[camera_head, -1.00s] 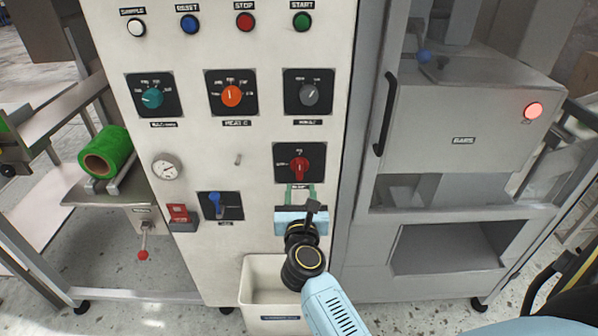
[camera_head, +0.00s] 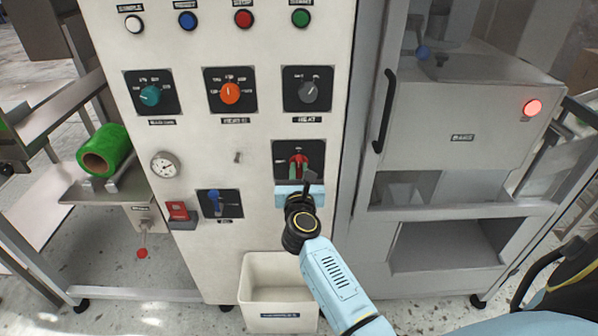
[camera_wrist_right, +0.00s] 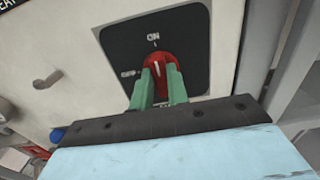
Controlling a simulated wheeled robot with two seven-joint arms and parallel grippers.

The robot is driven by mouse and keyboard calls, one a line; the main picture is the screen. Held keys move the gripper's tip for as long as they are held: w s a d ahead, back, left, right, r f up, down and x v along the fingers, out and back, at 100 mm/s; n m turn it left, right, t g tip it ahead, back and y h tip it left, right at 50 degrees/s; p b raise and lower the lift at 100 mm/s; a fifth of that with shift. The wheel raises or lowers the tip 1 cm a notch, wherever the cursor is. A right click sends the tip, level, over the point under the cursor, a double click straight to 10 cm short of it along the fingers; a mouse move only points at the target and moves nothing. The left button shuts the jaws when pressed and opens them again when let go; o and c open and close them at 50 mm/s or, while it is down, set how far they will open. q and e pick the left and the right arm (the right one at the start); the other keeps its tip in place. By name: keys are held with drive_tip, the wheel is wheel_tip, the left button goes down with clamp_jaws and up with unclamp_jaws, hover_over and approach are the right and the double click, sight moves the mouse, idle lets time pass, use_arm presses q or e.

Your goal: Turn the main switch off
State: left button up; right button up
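The main switch is a red rotary knob (camera_head: 299,161) on a black square plate, low on the right of the pale panel. In the right wrist view the knob (camera_wrist_right: 158,64) has its white mark pointing up at the "ON" label; a second label stands to its left. My right gripper (camera_head: 299,170) is at the knob, with its two green fingers on either side of the knob's grip. The fingers (camera_wrist_right: 160,85) look closed in on it, with red showing between them. The knob's lower part is hidden behind them. My left gripper is not in view.
Above are a teal knob (camera_head: 149,96), an orange knob (camera_head: 230,92) and a grey knob (camera_head: 308,92). A blue lever (camera_head: 215,202) and a red switch (camera_head: 178,210) are to the left. A cream bin (camera_head: 270,283) stands below. A door handle (camera_head: 385,111) sticks out to the right.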

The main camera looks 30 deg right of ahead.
clamp_jaws()
drive_tip(key=n+p, duration=0.2)
drive_tip(key=shift+a+n, duration=0.1)
drive_tip(key=shift+n, duration=0.3)
drive_tip(key=n+p, duration=0.3)
drive_tip(key=n, duration=0.3)
drive_tip(key=shift+w+a, duration=0.1)
drive_tip(key=n+p, duration=0.1)
drive_tip(key=n, duration=0.1)
drive_tip(key=n+p, duration=0.1)
drive_tip(key=n, duration=0.2)
drive_tip(key=shift+f+n+p, duration=0.2)
drive_tip(key=shift+n+p, duration=0.1)
drive_tip(key=shift+p, duration=0.1)
drive_tip(key=shift+f+n+p, duration=0.15)
drive_tip(key=shift+n+p, duration=0.45)
drive_tip(key=shift+n, duration=1.1)
